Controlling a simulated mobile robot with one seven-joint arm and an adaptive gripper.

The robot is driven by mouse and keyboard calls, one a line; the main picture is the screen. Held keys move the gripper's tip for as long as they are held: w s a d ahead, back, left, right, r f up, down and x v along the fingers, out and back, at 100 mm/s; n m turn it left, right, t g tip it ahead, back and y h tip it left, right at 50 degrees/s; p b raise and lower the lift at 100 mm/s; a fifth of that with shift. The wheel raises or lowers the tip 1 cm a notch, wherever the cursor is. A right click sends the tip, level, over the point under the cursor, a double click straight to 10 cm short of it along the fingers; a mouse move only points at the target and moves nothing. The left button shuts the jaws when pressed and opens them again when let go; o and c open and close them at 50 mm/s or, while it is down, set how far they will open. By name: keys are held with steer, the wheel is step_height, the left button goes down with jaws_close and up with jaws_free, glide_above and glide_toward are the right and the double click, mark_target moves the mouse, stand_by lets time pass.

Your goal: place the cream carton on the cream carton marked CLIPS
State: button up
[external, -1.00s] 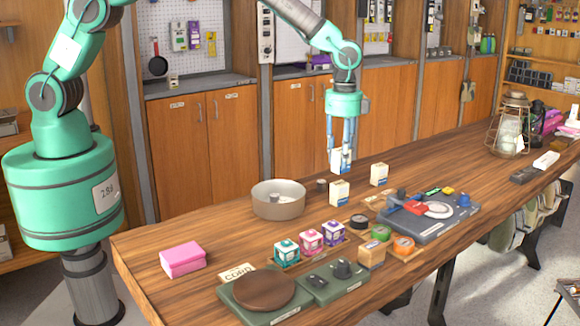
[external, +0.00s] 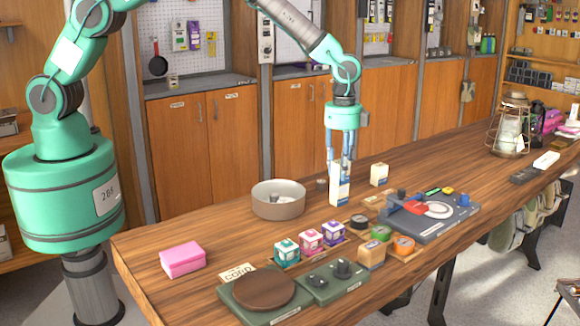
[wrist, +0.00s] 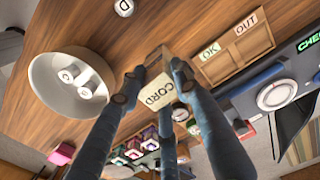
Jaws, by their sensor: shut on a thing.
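My gripper (external: 341,168) is shut on a cream carton (external: 336,173), upright over the worktop. A second cream carton (external: 339,194) with a blue lower band stands on the wood directly below the held one. The two look lined up with no clear gap; I cannot tell whether they touch. Another cream carton (external: 379,174) stands apart to the right. The CLIPS marking is not legible on any carton, and the lower carton is hidden in the wrist view.
A round grey-beige bowl (external: 278,201) with small items inside stands left of the cartons. Several small colored boxes (external: 310,240) and tape rolls (external: 402,246) stand in front. A blue-grey device (external: 432,220) lies right. A pink box (external: 182,260) stands at the left end.

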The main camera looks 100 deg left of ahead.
steer(key=o, duration=1.1)
steer(key=shift+f, duration=0.1)
steer(key=shift+o, duration=0.2)
step_height(320, 180, up, 12)
steer(key=p, duration=0.2)
